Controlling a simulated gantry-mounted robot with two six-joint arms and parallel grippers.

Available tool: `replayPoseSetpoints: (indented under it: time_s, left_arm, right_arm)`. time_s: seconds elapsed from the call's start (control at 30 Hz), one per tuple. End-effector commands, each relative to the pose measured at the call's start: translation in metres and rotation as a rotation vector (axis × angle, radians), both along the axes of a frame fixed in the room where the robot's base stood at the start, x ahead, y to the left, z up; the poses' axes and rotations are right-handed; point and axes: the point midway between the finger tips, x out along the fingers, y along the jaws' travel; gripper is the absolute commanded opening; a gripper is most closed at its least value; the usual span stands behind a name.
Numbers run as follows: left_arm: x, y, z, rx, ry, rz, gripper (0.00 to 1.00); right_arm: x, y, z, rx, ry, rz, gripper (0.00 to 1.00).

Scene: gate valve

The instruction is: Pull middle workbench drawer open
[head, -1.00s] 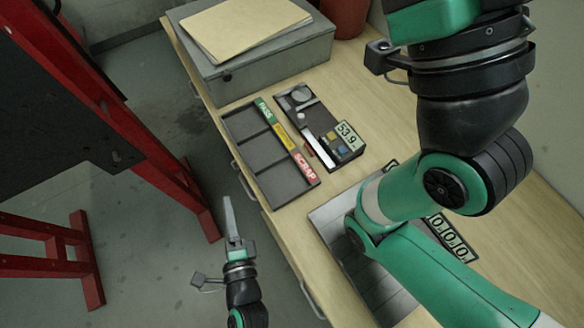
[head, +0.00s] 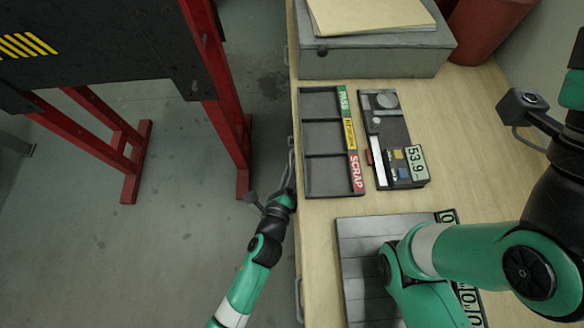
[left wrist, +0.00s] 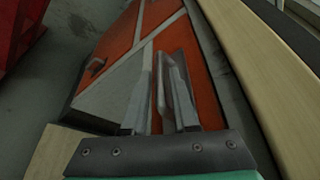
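The workbench (head: 320,235) runs down the right of the head view, its drawer fronts mostly hidden from above. Grey handles stick out along its left edge, one (head: 291,155) just beyond my left gripper and one (head: 298,298) nearer. My left gripper (head: 290,186) is beside the bench edge at the farther handle. In the left wrist view, orange drawer fronts (left wrist: 205,85) lie beyond its two fingers, which are apart with a narrow gap. A small handle (left wrist: 96,64) shows at left. My right gripper is out of sight.
On the bench are a sorting tray (head: 326,168), a gauge case (head: 388,120), a grey box (head: 385,60) and a slatted plate (head: 360,250) under my right arm. A red stand (head: 222,100) is at left. Open floor lies between stand and bench.

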Motion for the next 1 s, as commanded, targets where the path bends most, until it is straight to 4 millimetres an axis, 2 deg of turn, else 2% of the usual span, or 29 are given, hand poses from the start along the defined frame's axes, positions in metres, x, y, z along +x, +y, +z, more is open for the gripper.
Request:
replayPoseSetpoints:
  time_s: [0.1, 0.33, 0.47, 0.5, 1.0]
  left_arm:
    - [0.0062, -0.0017, -0.0013, 0.000, 0.000, 0.000, 0.27]
    - [0.0065, -0.0016, -0.0008, 0.000, 0.000, 0.000, 0.25]
    - [0.0064, -0.0017, -0.0008, 0.000, 0.000, 0.000, 0.02]
    - [0.0064, -0.0017, -0.0008, 0.000, 0.000, 0.000, 0.00]
    - [0.0062, -0.0017, -0.0007, 0.000, 0.000, 0.000, 0.00]
  right_arm:
    - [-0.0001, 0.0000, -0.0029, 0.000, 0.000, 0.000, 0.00]
    - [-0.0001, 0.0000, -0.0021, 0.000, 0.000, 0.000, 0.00]
    - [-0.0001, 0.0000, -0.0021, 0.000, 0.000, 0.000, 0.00]
    - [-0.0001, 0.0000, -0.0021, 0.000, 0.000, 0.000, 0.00]
    - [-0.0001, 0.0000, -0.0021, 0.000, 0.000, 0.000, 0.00]
